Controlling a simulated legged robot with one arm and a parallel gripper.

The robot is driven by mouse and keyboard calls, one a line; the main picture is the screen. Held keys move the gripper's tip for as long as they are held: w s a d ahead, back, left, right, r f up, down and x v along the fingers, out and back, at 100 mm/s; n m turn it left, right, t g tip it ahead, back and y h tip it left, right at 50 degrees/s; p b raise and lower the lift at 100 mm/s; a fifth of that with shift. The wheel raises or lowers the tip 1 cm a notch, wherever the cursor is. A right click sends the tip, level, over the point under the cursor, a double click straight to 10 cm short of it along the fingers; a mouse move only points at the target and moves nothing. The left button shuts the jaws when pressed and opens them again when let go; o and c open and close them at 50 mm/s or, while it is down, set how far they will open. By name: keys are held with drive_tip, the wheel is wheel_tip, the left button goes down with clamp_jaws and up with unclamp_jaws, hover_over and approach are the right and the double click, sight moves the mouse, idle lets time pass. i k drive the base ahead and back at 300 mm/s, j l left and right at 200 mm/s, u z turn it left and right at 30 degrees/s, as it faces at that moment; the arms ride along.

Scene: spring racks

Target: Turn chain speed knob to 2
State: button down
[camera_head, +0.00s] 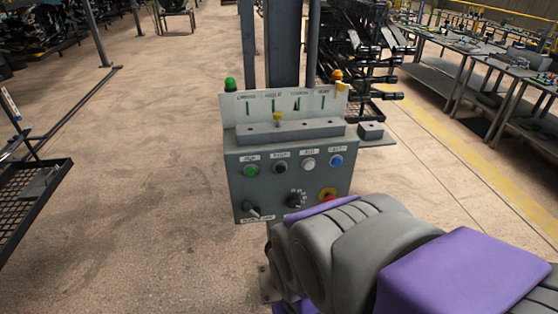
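A grey control box (240,190) stands ahead in the middle of the head view. Its lower front has two dark rotary knobs. The knob with small marks around it (294,201), which looks like the chain speed knob, is right of centre; its marks are too small to read. My purple and grey arm fills the lower right, close to the box's lower right corner. My gripper cannot be seen.
Green (250,170), black (280,168), white (308,163) and blue (336,160) buttons line the box above the knobs. A metal column (284,45) rises behind.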

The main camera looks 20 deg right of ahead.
sight(294, 201)
drive_tip(key=z, duration=0.6)
drive_tip(key=k+j, duration=0.4)
drive_tip(key=j, duration=0.25)
drive_tip(key=k+j+u, duration=0.1)
drive_tip(key=k+j, duration=0.15)
